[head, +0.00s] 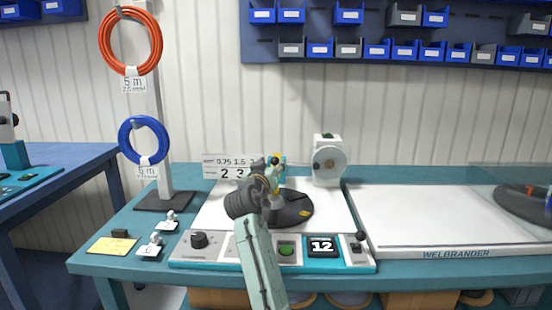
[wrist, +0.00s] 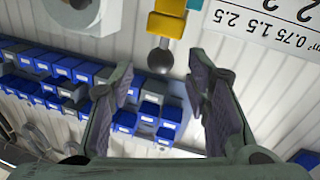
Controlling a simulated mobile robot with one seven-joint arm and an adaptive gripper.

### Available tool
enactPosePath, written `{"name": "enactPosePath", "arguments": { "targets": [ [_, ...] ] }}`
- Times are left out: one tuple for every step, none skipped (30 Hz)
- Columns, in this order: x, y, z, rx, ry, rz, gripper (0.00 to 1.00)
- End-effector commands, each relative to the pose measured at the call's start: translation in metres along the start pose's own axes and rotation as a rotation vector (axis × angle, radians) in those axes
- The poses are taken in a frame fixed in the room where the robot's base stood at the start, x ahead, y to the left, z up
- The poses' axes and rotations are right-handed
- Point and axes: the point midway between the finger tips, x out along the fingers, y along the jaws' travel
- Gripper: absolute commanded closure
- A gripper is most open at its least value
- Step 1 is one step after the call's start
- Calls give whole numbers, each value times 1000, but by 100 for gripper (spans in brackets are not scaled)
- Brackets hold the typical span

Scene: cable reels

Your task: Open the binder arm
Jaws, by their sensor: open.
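The binder arm appears to be the small yellow and teal piece (head: 279,161) above the dark round plate (head: 294,208) in the head view. In the wrist view a yellow block (wrist: 166,24) shows at the top with a grey stem and a dark ball knob (wrist: 160,59). My gripper (head: 270,178) is in front of this piece and partly hides it. In the wrist view my gripper (wrist: 165,85) is open and empty, its two fingers wide apart. The knob appears between the fingers in the picture; I see no contact.
A control panel with a "12" display (head: 322,245) runs along the front. A grey-white wheel unit (head: 328,162) stands behind right, a size sign (head: 224,173) behind left. A post (head: 153,100) with orange and blue coils stands left. The white tray (head: 440,215) at right has free room.

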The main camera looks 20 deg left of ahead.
Motion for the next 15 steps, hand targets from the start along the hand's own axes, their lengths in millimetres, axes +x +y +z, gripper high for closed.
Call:
{"name": "enactPosePath", "arguments": {
  "targets": [
    [10,0,-3,-2,-1,1,56],
    [15,0,-3,-3,-2,1,56],
    [21,0,-2,-2,-1,0,56],
    [25,0,-3,-1,0,0,56],
    [29,0,-3,-1,0,0,56],
    [33,0,-2,-1,1,-1,56],
    [36,0,-2,-2,0,-1,56],
    [38,0,-2,-1,0,-1,56],
    [41,-1,-2,-1,1,-1,56],
    [42,-1,-2,0,2,-2,56],
    [44,-1,-2,0,2,-2,56],
    [45,-1,-1,0,2,-2,56],
    [45,-1,-1,0,2,-2,56],
    [46,-1,-1,0,1,-2,56],
    [46,-1,-1,0,1,-2,56]
  ]
}}
